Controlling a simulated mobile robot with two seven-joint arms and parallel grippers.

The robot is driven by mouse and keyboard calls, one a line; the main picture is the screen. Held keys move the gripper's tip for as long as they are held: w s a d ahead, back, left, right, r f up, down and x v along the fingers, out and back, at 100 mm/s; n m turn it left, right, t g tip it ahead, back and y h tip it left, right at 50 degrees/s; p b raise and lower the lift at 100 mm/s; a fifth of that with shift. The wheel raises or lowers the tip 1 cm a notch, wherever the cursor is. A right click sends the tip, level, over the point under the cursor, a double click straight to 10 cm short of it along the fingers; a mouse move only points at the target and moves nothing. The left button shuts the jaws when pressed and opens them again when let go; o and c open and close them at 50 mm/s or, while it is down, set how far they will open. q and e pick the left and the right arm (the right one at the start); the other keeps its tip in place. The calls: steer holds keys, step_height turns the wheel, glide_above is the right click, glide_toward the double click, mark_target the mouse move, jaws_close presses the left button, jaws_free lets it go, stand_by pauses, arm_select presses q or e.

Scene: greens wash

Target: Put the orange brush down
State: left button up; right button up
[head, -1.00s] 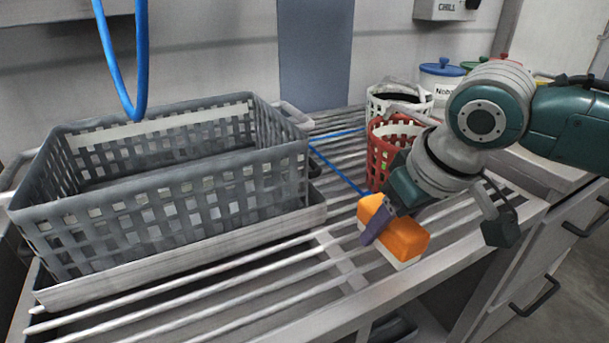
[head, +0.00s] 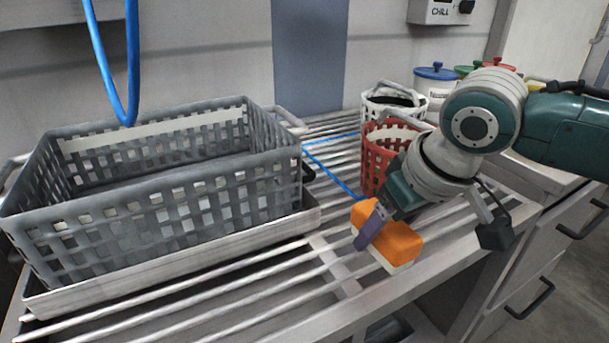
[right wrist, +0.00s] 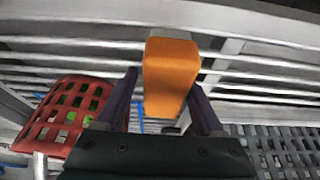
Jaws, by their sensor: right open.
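The orange brush (head: 398,243), an orange block with a pale underside, is at the slatted rack (head: 345,283) near its front right. My right gripper (head: 372,228) is at the brush, with a purple finger in front of its orange body. In the right wrist view the brush (right wrist: 171,72) lies between the two purple fingers (right wrist: 163,105), and a gap shows on the left side. The jaws are open around it. Whether the pale underside rests fully on the slats is hard to tell. My left gripper is not in view.
A large grey basket (head: 170,215) in a metal tray fills the left of the rack. A red basket (head: 378,160) stands close behind my right gripper, with a white basket (head: 385,100) behind it. Lidded tubs (head: 437,80) stand at the back. A blue hose (head: 130,85) hangs at upper left.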

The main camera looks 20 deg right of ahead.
steer(key=shift+s+a+r, duration=0.1)
steer(key=shift+s+a, duration=0.05)
steer(key=shift+a, duration=0.15)
steer(key=p+v, duration=0.4)
steer(key=v, duration=0.7)
steer(key=shift+r, duration=0.35)
steer(key=s+a+f+n+y, duration=0.2)
steer(key=s+a+f, duration=0.2)
steer(key=s+a, duration=0.4)
steer(key=s+d+f+m+g+h, duration=0.1)
steer(key=s+h, duration=0.1)
steer(key=s, duration=0.7)
steer(key=shift+d+f, duration=0.2)
steer(key=shift+d, duration=0.15)
